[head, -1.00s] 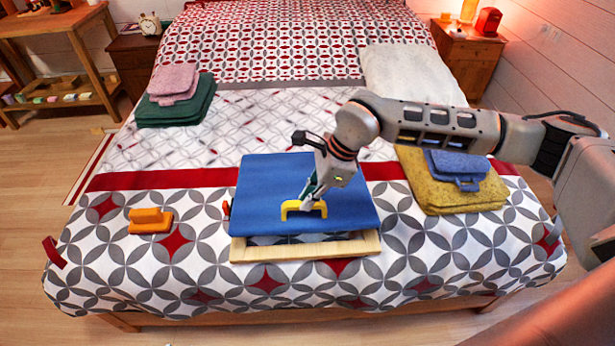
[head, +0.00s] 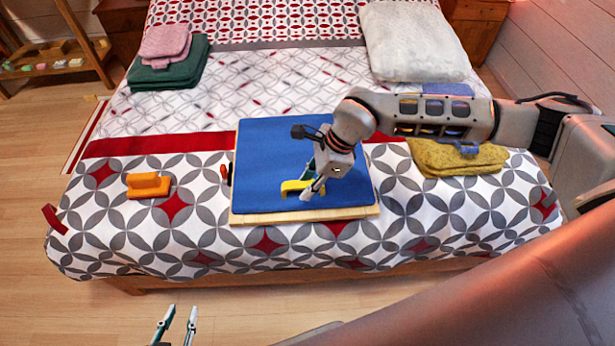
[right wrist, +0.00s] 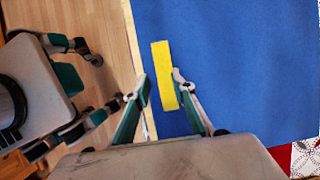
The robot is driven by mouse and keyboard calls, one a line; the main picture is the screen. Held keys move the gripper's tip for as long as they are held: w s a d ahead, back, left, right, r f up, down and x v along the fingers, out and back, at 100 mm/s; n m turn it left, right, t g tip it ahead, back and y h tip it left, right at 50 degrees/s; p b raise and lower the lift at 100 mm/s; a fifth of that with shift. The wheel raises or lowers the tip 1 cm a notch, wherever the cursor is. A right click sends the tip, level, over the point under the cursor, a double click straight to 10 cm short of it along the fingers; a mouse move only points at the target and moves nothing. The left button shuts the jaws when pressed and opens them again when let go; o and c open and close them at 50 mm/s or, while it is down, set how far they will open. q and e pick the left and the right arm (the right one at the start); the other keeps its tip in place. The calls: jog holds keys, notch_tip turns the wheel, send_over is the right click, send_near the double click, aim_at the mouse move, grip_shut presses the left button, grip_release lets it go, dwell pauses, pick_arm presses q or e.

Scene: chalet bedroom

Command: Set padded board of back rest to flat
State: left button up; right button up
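The back rest lies on the bed's near part: a blue padded board (head: 268,155) on a pale wooden frame (head: 300,215). The board looks flat or nearly flat on the frame, with no clear gap at its front edge. A yellow handle (head: 290,187) sits near the board's front edge. My right gripper (head: 312,190) is at the handle. In the right wrist view its fingers (right wrist: 162,92) are apart, with the yellow handle (right wrist: 172,85) close to the right finger. My left gripper (head: 175,325) is open and empty, low in front of the bed.
An orange block with a grip (head: 148,186) lies left of the back rest. Yellow folded cloth (head: 455,158) lies to the right, partly behind my right arm. Green (head: 170,75) and pink (head: 165,42) folded cloths and a white pillow (head: 413,42) lie further back.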

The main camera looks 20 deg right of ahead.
jog(key=shift+f, duration=0.3)
jog(key=shift+w+r, duration=0.1)
jog(key=shift+w, duration=0.05)
jog(key=shift+r, duration=0.25)
jog(key=shift+d+r, duration=0.1)
jog(key=shift+r, duration=0.1)
jog(key=v, duration=1.1)
jog(key=shift+r, duration=0.1)
